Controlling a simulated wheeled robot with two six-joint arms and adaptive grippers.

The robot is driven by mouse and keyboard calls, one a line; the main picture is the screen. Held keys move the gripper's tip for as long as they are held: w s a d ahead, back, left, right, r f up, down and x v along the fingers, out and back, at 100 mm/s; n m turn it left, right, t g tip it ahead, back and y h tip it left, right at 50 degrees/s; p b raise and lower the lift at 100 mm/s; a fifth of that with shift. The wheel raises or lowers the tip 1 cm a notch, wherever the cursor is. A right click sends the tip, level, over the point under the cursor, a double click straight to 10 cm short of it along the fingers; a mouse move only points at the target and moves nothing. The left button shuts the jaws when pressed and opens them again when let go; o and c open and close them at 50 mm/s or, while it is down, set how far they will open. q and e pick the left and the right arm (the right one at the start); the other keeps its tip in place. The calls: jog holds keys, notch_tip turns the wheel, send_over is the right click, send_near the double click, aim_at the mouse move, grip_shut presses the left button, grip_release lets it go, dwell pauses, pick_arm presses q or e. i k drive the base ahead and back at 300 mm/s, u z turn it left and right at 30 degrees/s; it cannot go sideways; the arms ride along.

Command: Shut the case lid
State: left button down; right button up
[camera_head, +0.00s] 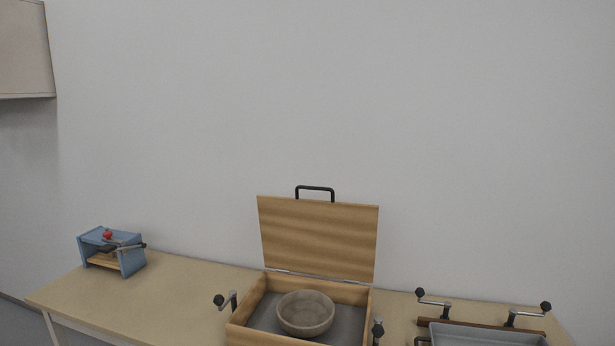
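The wooden case (242,303) stands on the table, cut off by the bottom edge of the picture. Its lid (318,238) is up, nearly upright at the back of the case, close to the wall. A black handle (315,188) sits on the lid's top edge. A grey-brown bowl (305,313) rests inside the case on a dark grey lining (262,318). Neither of my grippers is in view.
A blue frame with a red knob (108,234) stands at the far left. Cranked black-knobbed handles stand beside the case (232,299) and by a grey tray (485,334) at the right.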

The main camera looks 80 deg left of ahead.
aim_at(329, 240)
jog(key=u, duration=0.55)
jog(key=i, duration=0.85)
jog(key=u, duration=0.85)
